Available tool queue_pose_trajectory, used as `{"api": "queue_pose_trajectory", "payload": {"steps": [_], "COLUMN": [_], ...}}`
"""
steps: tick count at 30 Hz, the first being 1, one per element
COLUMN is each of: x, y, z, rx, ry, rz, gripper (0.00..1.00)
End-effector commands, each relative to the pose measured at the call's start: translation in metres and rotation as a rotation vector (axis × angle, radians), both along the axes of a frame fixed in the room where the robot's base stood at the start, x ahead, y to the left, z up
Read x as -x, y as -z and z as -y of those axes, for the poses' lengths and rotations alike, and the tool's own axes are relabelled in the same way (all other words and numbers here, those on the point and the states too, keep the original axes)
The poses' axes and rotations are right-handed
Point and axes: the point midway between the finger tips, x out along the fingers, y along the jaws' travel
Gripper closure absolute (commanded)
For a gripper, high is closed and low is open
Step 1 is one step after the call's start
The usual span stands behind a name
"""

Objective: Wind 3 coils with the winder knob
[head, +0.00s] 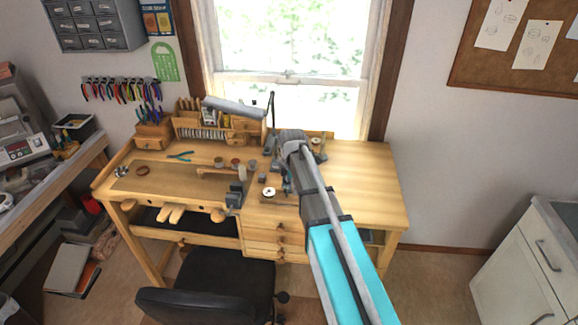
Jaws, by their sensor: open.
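My gripper (286,186) hangs at the far end of my arm, low over the wooden workbench. It is small and partly covered by my arm link; it is open. A small device with a white, dark-centred round part (268,192) sits on the bench just left of my gripper. It may be the winder; its knob cannot be made out. My arm hides the bench directly behind and to the right of the gripper. No coil can be made out, and I cannot tell whether the gripper touches anything.
The workbench (365,185) is clear on its right side. A dark vise-like block (234,194) stands at its front edge. A lamp (235,107) and a wooden tool rack (190,128) stand at the back. A black chair (215,290) stands in front, left of my arm.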

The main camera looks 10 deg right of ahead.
Motion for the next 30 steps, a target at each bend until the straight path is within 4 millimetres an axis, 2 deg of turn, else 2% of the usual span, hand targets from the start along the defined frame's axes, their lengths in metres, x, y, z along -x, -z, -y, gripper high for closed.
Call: {"api": "queue_pose_trajectory", "payload": {"steps": [1, 12, 19, 30], "x": [-0.015, -0.075, -0.091, -0.093], "y": [-0.020, -0.080, -0.095, -0.095], "z": [0.000, 0.000, -0.001, -0.001], "rx": [0.000, 0.000, 0.000, 0.000], "ry": [-0.073, -0.603, -0.776, -0.806], "rz": [0.000, 0.000, 0.000, 0.000], "gripper": [0.19, 0.19, 0.19, 0.19]}}
